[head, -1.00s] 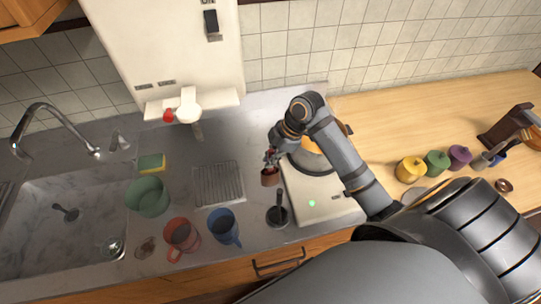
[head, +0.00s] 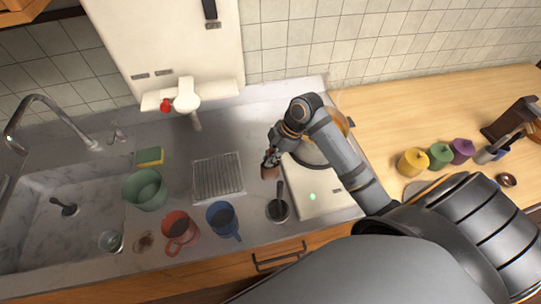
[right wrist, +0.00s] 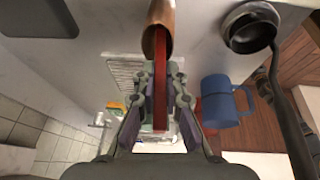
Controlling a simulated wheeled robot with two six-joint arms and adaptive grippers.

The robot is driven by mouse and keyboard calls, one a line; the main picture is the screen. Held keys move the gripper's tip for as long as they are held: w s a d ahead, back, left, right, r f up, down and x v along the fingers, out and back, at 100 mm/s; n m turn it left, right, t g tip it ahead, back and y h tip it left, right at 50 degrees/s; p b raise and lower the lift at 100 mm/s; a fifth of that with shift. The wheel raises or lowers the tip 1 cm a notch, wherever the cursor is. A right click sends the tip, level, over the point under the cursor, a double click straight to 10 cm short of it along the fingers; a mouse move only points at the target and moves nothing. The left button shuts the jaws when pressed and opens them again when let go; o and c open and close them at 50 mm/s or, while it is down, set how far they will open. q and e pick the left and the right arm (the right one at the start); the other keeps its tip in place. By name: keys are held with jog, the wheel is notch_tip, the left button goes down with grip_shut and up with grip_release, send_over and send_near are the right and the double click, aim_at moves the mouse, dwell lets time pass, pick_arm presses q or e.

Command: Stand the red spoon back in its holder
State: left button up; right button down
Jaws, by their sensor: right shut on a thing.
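My right gripper (head: 271,157) is low over the counter, just above a small brown cylindrical holder (head: 269,172). In the right wrist view the gripper (right wrist: 160,100) is shut on the red spoon (right wrist: 161,75), with a finger on each side. The spoon's far end reaches into the open mouth of the brown holder (right wrist: 160,15). How deep it sits, and whether it touches the bottom, is hidden. My left gripper is not in view.
A dark pot with a handle (head: 278,210) stands in front of the holder. A blue mug (head: 222,219), a red mug (head: 178,231) and a green bowl (head: 145,189) are to the left.

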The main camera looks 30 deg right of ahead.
jog(key=c, duration=1.3)
grip_release()
jog(key=shift+c, duration=0.2)
jog(key=shift+o, duration=0.4)
jog(key=o, duration=0.5)
jog(key=shift+r, duration=0.1)
notch_tip(320, 180, up, 7)
jog(key=p, duration=0.7)
